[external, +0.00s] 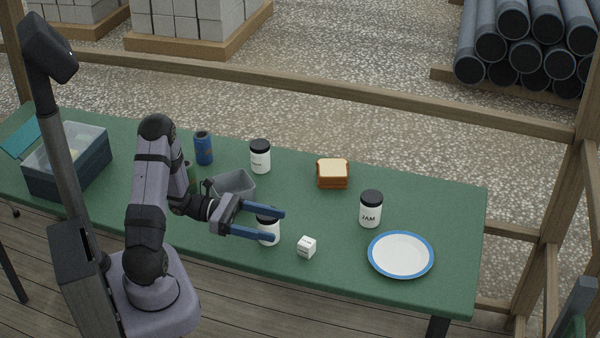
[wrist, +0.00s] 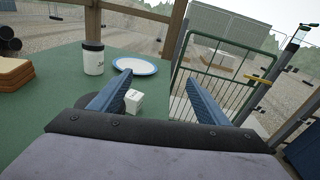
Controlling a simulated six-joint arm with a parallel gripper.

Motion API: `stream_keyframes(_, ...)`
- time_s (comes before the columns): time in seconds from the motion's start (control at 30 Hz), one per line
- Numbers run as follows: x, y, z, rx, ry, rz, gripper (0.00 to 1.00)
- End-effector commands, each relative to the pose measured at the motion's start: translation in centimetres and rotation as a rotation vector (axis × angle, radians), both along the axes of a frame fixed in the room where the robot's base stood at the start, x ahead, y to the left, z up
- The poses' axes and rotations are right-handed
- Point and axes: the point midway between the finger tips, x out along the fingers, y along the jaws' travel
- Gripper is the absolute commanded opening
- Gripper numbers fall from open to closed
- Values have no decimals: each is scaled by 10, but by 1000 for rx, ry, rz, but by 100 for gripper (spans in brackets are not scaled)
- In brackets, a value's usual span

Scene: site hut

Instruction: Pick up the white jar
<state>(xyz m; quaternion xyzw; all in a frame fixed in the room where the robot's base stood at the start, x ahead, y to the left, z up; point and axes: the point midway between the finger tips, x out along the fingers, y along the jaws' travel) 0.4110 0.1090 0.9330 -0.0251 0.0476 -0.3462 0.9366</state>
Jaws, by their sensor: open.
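Three white jars with black lids stand upright on the green table. One jar (external: 268,235) is at my gripper (external: 278,226), partly covered by the blue fingers. A second jar (external: 260,160) stands farther back, and one marked JAM (external: 370,212) stands to the right. The JAM jar also shows in the wrist view (wrist: 93,62). My gripper (wrist: 157,82) is open, with nothing held. In the wrist view a dark rounded shape, perhaps the near jar's lid, shows beside the left finger. I cannot tell how high the fingers are above that jar.
A small white box (external: 306,247) stands just right of my gripper. A blue-rimmed plate (external: 401,254) lies near the right end. Bread (external: 332,174) sits at the back. A grey bin (external: 233,186), a blue can (external: 203,148) and a lidded dark box (external: 68,165) stand left.

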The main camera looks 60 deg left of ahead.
Motion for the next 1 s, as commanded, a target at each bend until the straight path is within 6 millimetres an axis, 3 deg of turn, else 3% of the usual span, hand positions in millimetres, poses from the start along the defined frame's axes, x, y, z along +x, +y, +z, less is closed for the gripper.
stream_keyframes(0.03,2,28,-4,-60,-15,104,69)
stream_keyframes(0.1,2,61,-6,-122,-40,225,69)
stream_keyframes(0.2,-2,93,-13,-193,-51,333,69)
stream_keyframes(0.33,-1,86,-46,-85,-75,292,69)
stream_keyframes(0.5,-1,84,-67,1,-98,265,69)
stream_keyframes(0.77,1,82,-71,29,-106,255,69)
stream_keyframes(1.0,17,74,-70,29,-105,253,69)
